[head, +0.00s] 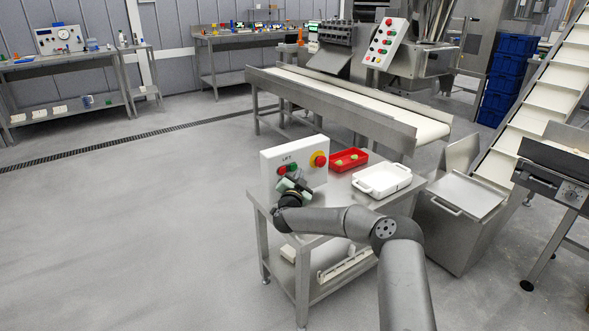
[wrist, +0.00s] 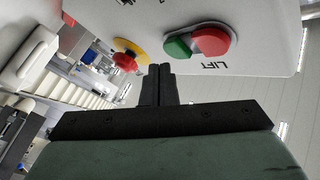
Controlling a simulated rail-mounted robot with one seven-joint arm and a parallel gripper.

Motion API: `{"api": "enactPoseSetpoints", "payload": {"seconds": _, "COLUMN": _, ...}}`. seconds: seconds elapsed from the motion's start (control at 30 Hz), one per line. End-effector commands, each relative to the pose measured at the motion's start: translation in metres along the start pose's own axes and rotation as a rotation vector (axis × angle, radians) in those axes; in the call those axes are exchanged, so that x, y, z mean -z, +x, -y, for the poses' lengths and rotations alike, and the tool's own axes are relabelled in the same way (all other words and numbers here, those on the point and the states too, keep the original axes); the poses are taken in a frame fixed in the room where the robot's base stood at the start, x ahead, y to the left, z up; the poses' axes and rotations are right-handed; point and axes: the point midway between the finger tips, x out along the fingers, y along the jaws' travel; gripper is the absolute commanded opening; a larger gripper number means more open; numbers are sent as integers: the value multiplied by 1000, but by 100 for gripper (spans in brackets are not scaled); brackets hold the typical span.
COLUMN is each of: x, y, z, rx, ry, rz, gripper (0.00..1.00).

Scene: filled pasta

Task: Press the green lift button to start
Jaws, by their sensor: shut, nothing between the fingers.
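The white lift box (head: 305,153) stands on a small steel table, labelled LIFT. Its green button (head: 293,168) sits beside a red button (head: 281,170), with a red stop knob on a yellow ring (head: 319,160) to the right. The wrist view shows the panel upside down, with the green button (wrist: 178,48) left of the red button (wrist: 212,42) and the stop knob (wrist: 125,62) further left. My gripper (wrist: 160,69) is shut and empty, its tips just below and left of the green button in that view. I cannot tell whether they touch the panel. My gripper (head: 284,184) is in front of the buttons in the head view.
A conveyor (head: 350,105) runs behind. A steel bin (head: 465,210) stands to the right. The floor at left is clear.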

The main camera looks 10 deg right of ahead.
Motion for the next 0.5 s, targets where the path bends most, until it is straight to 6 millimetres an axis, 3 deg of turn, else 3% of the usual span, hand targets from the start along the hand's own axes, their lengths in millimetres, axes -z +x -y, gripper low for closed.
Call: {"api": "enactPoseSetpoints", "payload": {"seconds": 0.5, "x": -5, "y": 5, "z": 3, "rx": 1, "ry": -1, "rz": -1, "gripper": 0}}
